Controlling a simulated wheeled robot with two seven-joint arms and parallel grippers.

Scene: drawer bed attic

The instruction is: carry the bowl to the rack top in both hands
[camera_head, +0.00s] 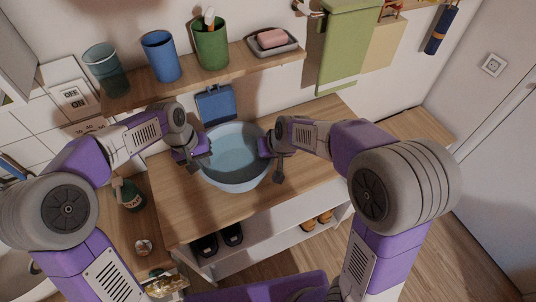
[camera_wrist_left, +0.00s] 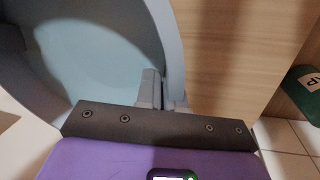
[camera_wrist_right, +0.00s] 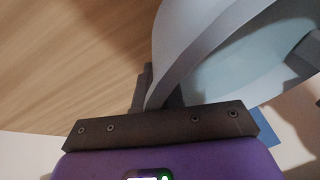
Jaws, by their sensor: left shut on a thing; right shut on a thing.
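The light blue bowl (camera_head: 237,158) is upright between my two grippers, over the wooden rack top (camera_head: 310,165); I cannot tell whether its base touches the wood. My left gripper (camera_head: 204,158) is shut on the bowl's left rim. In the left wrist view the rim of the bowl (camera_wrist_left: 165,40) passes between the fingers (camera_wrist_left: 160,92). My right gripper (camera_head: 270,156) is shut on the right rim. In the right wrist view the bowl wall (camera_wrist_right: 180,60) runs down between the fingers (camera_wrist_right: 152,95). The bowl's inside looks empty.
A wall shelf (camera_head: 245,68) behind holds several cups and a soap dish (camera_head: 272,42). A blue dustpan-like object (camera_head: 215,103) hangs behind the bowl. Dark shoes (camera_head: 232,234) stand on the lower rack shelf. A green bottle (camera_head: 131,195) is at left. The rack top's right part is clear.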

